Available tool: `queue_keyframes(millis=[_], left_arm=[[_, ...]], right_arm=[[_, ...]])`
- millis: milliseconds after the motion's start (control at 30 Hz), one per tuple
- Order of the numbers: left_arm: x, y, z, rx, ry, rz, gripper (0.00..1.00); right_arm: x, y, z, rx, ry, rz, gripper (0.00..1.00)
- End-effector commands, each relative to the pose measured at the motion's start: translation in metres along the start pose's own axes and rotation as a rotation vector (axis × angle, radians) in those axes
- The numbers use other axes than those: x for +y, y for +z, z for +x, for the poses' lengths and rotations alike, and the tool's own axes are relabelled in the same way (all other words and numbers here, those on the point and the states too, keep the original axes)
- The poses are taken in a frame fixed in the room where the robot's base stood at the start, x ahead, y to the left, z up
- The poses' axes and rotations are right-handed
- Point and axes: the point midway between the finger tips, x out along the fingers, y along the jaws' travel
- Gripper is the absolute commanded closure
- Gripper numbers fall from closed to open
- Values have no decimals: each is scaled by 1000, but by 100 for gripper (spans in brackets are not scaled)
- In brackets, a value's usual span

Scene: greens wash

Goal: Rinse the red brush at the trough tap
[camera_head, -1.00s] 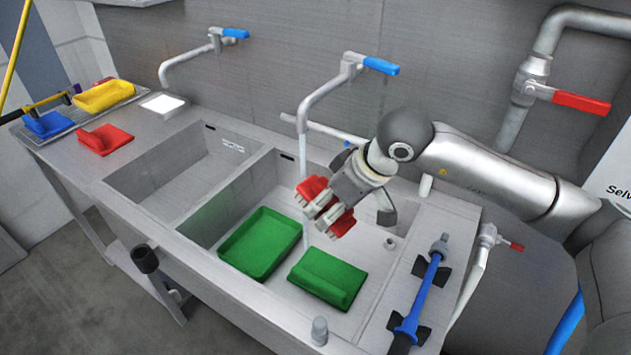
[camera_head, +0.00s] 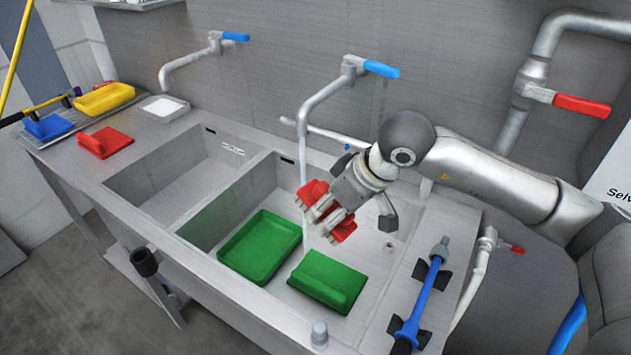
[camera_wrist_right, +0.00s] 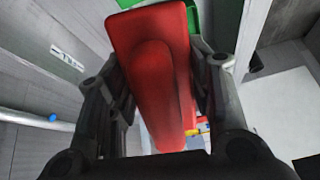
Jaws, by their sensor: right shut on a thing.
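The red brush (camera_head: 342,229) is in my right gripper (camera_head: 328,211), whose fingers are shut around it. It is held above the right basin (camera_head: 273,190), clear of the basin floor. The trough tap (camera_head: 330,92) has its spout over this basin, with a blue lever (camera_head: 381,69). A thin pale water stream (camera_head: 302,160) comes down from the spout to the brush's left end; the exact contact is hard to tell. In the right wrist view the brush (camera_wrist_right: 155,75) lies between the two fingers. My left gripper is not in view.
A green tray (camera_head: 262,246) and a green block-like tool (camera_head: 327,279) lie in the right basin. The left basin (camera_head: 175,180) is empty. Another red tool (camera_head: 105,142) and a yellow tray (camera_head: 104,98) lie on the left counter. A blue-handled tool (camera_head: 428,290) lies on the right ledge.

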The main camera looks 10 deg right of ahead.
Motion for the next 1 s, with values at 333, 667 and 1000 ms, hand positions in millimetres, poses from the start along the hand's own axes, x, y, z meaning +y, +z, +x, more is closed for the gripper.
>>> queue_keyframes(millis=[333, 667, 1000], left_arm=[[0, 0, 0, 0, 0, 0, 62], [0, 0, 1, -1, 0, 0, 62], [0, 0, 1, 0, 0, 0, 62]], right_arm=[[0, 0, 0, 1, 0, 0, 67], [-13, 7, -23, 2, 1, -2, 67], [-28, 16, -49, 2, 1, -1, 67]])
